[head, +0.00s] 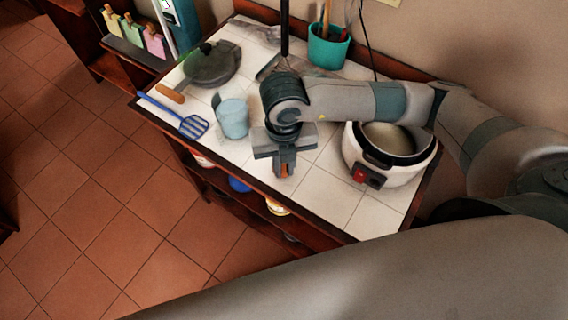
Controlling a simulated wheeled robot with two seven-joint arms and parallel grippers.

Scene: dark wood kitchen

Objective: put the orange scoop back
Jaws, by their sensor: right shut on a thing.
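My right gripper (284,160) reaches in from the right and points down over the front part of the white tiled counter. It is shut on the orange scoop (284,170), of which only a small orange part shows between the fingers. The rest of the scoop is hidden by the gripper. I cannot tell whether the scoop touches the counter. My left gripper is not in view.
An open white rice cooker (397,178) stands right of the gripper. A light blue cup (232,118), a blue slotted spatula (190,123) and a dark lidded pan (212,65) lie left. A teal utensil pot (328,50) stands behind. The counter's front right is clear.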

